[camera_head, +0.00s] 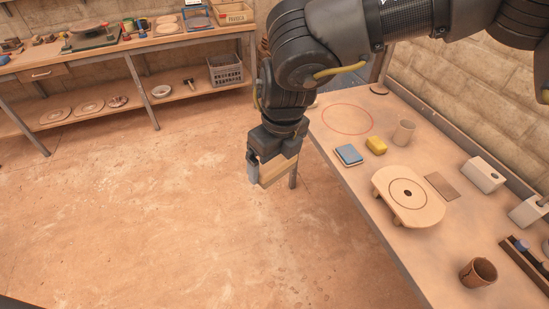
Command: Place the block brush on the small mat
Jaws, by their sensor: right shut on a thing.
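My right gripper (266,168) hangs pointing down, left of the workbench's near edge and above the floor. It is shut on the block brush (277,172), a pale tan wooden block. The jaws hide part of the brush, and its bristles cannot be made out. A flat brown rectangle that looks like the small mat (441,186) lies on the right workbench, right of a round wooden stand. Nothing lies on it. The brush is well apart from it, to its left. My left gripper is not in view.
The workbench (330,147) holds a red ring outline (347,119), a blue block (349,154), a yellow sponge (376,145), a beige cup (404,132), the round stand (408,194), white boxes (483,175) and a brown cup (478,272). Its front middle is clear.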

